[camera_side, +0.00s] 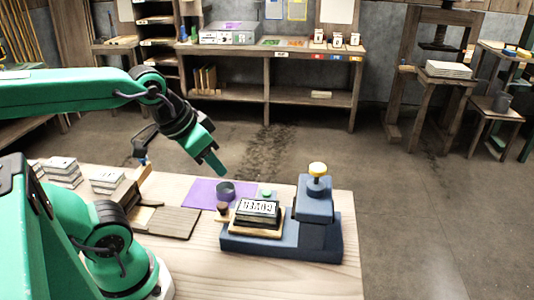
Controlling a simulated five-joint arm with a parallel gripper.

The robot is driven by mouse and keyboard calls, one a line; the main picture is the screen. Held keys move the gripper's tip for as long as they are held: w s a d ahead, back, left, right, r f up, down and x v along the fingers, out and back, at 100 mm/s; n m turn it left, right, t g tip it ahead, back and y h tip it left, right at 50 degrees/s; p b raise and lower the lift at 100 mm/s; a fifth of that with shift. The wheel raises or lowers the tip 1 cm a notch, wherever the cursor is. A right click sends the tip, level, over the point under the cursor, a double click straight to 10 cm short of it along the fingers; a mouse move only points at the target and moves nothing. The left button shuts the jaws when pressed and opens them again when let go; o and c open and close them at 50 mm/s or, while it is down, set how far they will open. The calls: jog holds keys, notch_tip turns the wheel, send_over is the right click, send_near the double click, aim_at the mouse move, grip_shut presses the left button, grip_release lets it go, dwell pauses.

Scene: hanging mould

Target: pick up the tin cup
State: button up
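A small dark grey cup (226,190), which looks like the tin cup, stands upright on the purple mat (199,192) on the workbench. My gripper (216,168) hangs just above and slightly left of the cup, pointing down and to the right. Its green fingertip is near the cup's rim, and a small gap seems to show between them. I see only one finger clearly, so the opening between the fingers is hidden. No held object is visible.
A blue press (314,215) with a yellow knob holds a lettered block (257,211) right of the cup. A small brown-topped object (222,208) stands just in front of the cup. A small green item (266,193) lies behind the block. Brown boards (165,220) lie left.

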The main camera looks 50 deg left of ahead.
jog(key=w+a+f+n+g, duration=0.1)
jog(key=w+a+f+g, duration=0.1)
jog(key=a+f, duration=0.3)
jog(key=w+a+f+n+g, duration=0.1)
jog(key=w+a+f, duration=0.3)
jog(key=a, duration=0.4)
jog(key=w+a+f+n+g, duration=0.2)
jog(key=w+a+f, duration=0.1)
jog(key=a+f, duration=0.3)
jog(key=shift+w+a+f+n+g, duration=0.3)
jog(key=shift+w+a, duration=0.1)
jog(key=shift+a, duration=0.1)
jog(key=shift+f, duration=1.25)
jog(key=shift+f, duration=0.1)
jog(key=shift+f, duration=2.5)
